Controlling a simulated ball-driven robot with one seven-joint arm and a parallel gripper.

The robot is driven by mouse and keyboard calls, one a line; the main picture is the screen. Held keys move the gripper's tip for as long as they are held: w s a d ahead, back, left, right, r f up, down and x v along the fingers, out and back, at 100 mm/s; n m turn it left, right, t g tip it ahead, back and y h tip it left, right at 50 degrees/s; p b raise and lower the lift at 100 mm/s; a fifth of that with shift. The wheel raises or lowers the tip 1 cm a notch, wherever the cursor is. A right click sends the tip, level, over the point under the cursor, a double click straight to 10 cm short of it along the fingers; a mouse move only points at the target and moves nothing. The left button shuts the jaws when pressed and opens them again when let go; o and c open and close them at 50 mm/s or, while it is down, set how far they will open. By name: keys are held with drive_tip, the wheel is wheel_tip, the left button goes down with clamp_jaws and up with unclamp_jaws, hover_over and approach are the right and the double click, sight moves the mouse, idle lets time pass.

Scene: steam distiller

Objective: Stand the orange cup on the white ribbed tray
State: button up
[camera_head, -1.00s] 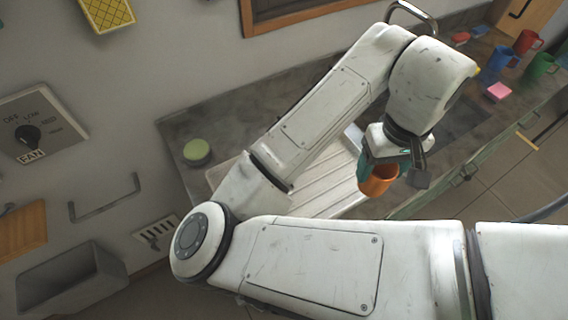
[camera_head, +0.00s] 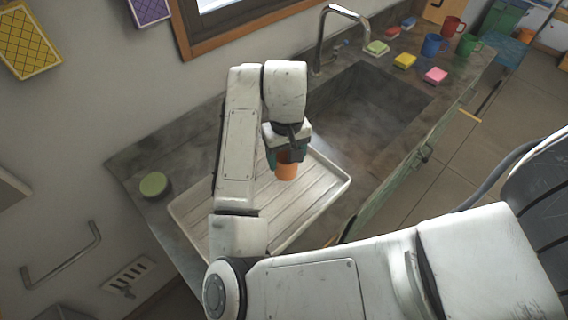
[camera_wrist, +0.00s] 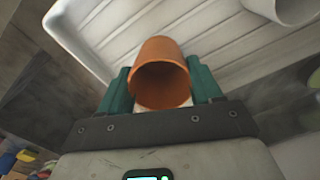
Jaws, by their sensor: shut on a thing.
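The orange cup (camera_head: 287,170) is between the fingers of my gripper (camera_head: 287,157) in the head view. In the wrist view the orange cup (camera_wrist: 160,72) shows its open mouth toward the camera, with the green fingers of my gripper (camera_wrist: 160,88) on both sides of it. The white ribbed tray (camera_head: 318,205) lies on the counter beside the sink; its rim and ribs also show in the wrist view (camera_wrist: 95,32). The cup is over the tray in the head view. I cannot tell whether its base touches the tray.
The sink (camera_head: 375,105) with its tap (camera_head: 318,45) is right of the tray. A green round thing (camera_head: 154,185) is on the counter at left. Sponges and a blue mug (camera_head: 433,45), a red mug (camera_head: 454,26) and a green mug (camera_head: 468,46) stand at the far end.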

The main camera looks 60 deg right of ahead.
drive_tip(key=shift+w+d+f, duration=0.1)
drive_tip(key=shift+w+f, duration=0.25)
drive_tip(key=shift+f, duration=1.55)
drive_tip(key=shift+f, duration=0.15)
drive_tip(key=o, duration=1)
drive_tip(key=shift+o, duration=0.2)
wheel_tip(320, 180, up, 12)
drive_tip(key=p, duration=0.1)
drive_tip(key=shift+r, duration=0.2)
